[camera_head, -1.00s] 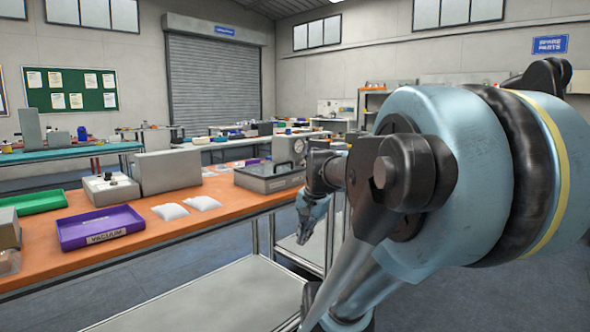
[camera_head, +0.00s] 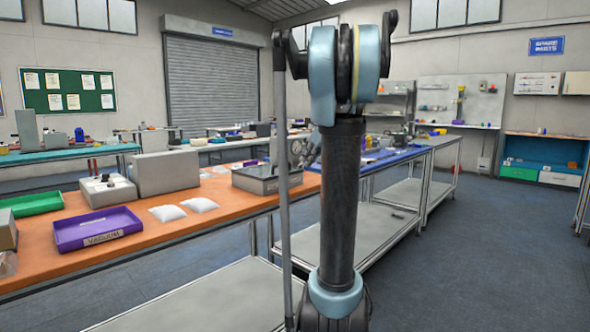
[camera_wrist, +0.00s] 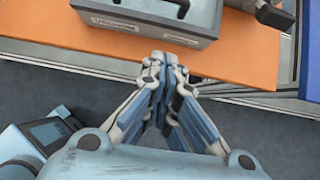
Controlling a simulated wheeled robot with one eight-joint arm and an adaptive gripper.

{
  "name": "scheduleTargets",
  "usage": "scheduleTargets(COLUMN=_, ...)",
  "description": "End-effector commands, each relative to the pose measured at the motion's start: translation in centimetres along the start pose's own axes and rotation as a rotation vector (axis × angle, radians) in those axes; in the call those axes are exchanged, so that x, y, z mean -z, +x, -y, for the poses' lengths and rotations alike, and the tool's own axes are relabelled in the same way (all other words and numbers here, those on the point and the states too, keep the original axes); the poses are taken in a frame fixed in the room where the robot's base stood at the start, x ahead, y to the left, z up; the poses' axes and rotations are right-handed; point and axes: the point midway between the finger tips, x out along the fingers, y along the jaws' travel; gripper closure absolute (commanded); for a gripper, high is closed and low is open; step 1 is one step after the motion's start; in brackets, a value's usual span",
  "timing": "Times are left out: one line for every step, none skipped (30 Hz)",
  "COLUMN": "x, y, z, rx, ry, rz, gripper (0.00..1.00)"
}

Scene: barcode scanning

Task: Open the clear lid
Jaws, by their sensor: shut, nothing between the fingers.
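A grey metal box (camera_head: 252,183) sits on the orange bench (camera_head: 170,237), partly behind my arm in the head view. In the wrist view the same box (camera_wrist: 150,24) is at the top, with labels on its front and a dark handle on its upper part. A clear lid cannot be told apart clearly in either view. My gripper (camera_wrist: 173,58) is shut and empty. Its fingertips appear just below the box's front, over the bench's edge in the picture, apart from the box.
A blue-topped bench (camera_head: 405,150) adjoins on the right. A dark object (camera_wrist: 270,14) stands right of the box. Floor shows in front.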

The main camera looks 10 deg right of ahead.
Motion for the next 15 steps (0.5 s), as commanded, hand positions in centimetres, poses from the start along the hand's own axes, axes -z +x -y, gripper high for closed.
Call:
scheduleTargets(x=-0.1, y=0.2, z=0.1, rx=0.000, ry=0.007, rz=0.001, gripper=1.00)
scheduleTargets(x=-0.1, y=0.5, z=0.1, rx=0.000, ry=0.009, rz=0.002, gripper=1.00)
scheduleTargets(x=-0.1, y=0.8, z=0.1, rx=-0.001, ry=0.009, rz=0.002, gripper=1.00)
scheduleTargets(x=-0.1, y=1.1, z=0.1, rx=-0.001, ry=0.009, rz=0.002, gripper=1.00)
scheduleTargets(x=-0.1, y=1.5, z=0.1, rx=-0.001, ry=0.008, rz=0.001, gripper=1.00)
scheduleTargets(x=-0.1, y=2.1, z=0.1, rx=-0.002, ry=0.007, rz=0.001, gripper=1.00)
scheduleTargets(x=-0.1, y=2.6, z=0.1, rx=-0.002, ry=0.006, rz=0.001, gripper=1.00)
scheduleTargets(x=-0.1, y=3.1, z=0.1, rx=-0.002, ry=0.006, rz=0.001, gripper=1.00)
scheduleTargets(x=-0.1, y=3.8, z=0.1, rx=-0.002, ry=0.006, rz=0.001, gripper=1.00)
scheduleTargets(x=-0.1, y=4.3, z=0.1, rx=-0.002, ry=0.006, rz=0.002, gripper=1.00)
scheduleTargets(x=-0.1, y=4.8, z=0.0, rx=-0.002, ry=0.006, rz=0.002, gripper=1.00)
scheduleTargets(x=-0.1, y=5.5, z=0.1, rx=-0.001, ry=0.006, rz=0.002, gripper=1.00)
scheduleTargets(x=-0.1, y=6.0, z=0.1, rx=-0.001, ry=0.005, rz=0.002, gripper=1.00)
scheduleTargets(x=-0.1, y=6.4, z=0.1, rx=-0.001, ry=0.005, rz=0.002, gripper=1.00)
scheduleTargets(x=-0.1, y=7.0, z=0.1, rx=-0.001, ry=0.005, rz=0.001, gripper=1.00)
